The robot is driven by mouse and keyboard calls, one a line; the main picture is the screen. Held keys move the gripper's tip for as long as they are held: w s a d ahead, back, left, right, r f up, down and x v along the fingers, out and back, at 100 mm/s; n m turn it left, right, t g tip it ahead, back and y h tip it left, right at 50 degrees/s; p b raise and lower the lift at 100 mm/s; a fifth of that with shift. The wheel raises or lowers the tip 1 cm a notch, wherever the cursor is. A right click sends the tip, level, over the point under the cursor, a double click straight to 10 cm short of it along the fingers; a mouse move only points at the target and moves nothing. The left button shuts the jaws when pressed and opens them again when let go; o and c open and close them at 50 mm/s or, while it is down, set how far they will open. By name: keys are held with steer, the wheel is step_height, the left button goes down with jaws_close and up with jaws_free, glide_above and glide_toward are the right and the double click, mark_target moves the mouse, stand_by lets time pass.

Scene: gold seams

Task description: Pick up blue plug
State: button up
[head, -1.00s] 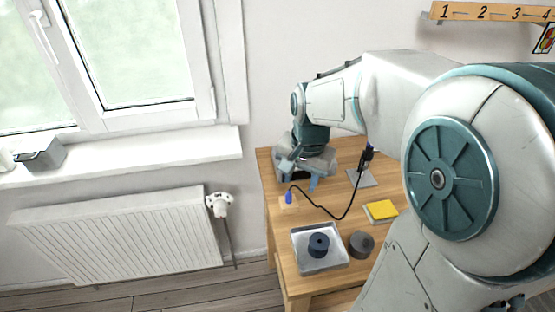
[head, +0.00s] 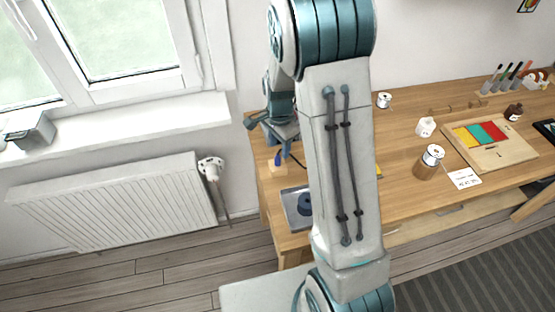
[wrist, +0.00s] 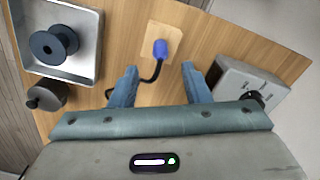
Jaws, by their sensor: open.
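The blue plug (wrist: 160,49) sits on a small light wooden block (wrist: 158,36) in the wrist view, with a black cable running from it. In the head view the plug (head: 278,160) shows near the left edge of the desk, just below my gripper (head: 283,142). In the wrist view my gripper (wrist: 159,68) is open and empty. The plug lies ahead of the gap between its two fingers, roughly centred and not between them. The cable passes near the left finger. My arm hides much of the desk's left part in the head view.
A metal tray (wrist: 88,58) holds a dark spool (wrist: 54,45). A dark grey round piece (wrist: 47,96) stands beside the tray. A grey box-like device (wrist: 242,88) is close to the right finger. The wooden desk (head: 400,120) has jars and a colour board (head: 497,150) farther right.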

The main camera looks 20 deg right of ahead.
mark_target(278, 157)
steer(key=shift+a+f+p, duration=0.2)
steer(key=shift+f+p, duration=0.7)
steer(key=shift+f, duration=2.05)
jaws_close()
